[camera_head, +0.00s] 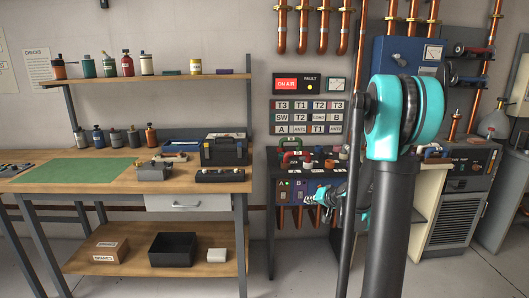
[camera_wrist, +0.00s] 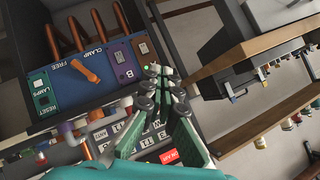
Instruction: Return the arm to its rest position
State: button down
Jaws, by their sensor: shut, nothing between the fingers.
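My arm rises in front of the racks in the head view, with a teal joint at its top right. My gripper (camera_head: 309,200) is low, in front of the console (camera_head: 283,218) with the A and B modules. In the wrist view my gripper (camera_wrist: 159,72) has its green fingers together, with nothing between them. The tips appear beside the purple B module (camera_wrist: 123,62) of the blue panel (camera_wrist: 70,84); I cannot tell how far apart they are. The orange clamp lever (camera_wrist: 84,68) is also there. My arm hides part of the racks.
The workbench (camera_head: 220,179) stands left, with a toolbox (camera_head: 224,149) and green mat (camera_head: 78,171). A shelf (camera_head: 180,77) with bottles is above it. Copper pipes (camera_head: 322,32) run down the wall. A grey cabinet (camera_head: 462,205) stands right. Floor is open between bench and console.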

jog(key=s+f+n+g+h, duration=0.1)
jog(key=s+f+g+h, duration=0.1)
jog(key=s, duration=1.5)
jog(key=s+f+n+g+h, duration=0.1)
jog(key=s+f+g+h, duration=0.2)
jog(key=s, duration=1.4)
jog(key=shift+s+d+f+n+g, duration=0.15)
jog(key=shift+s+f+n+g, duration=0.15)
jog(key=shift+f+n+g, duration=0.25)
jog(key=shift+w+f, duration=0.1)
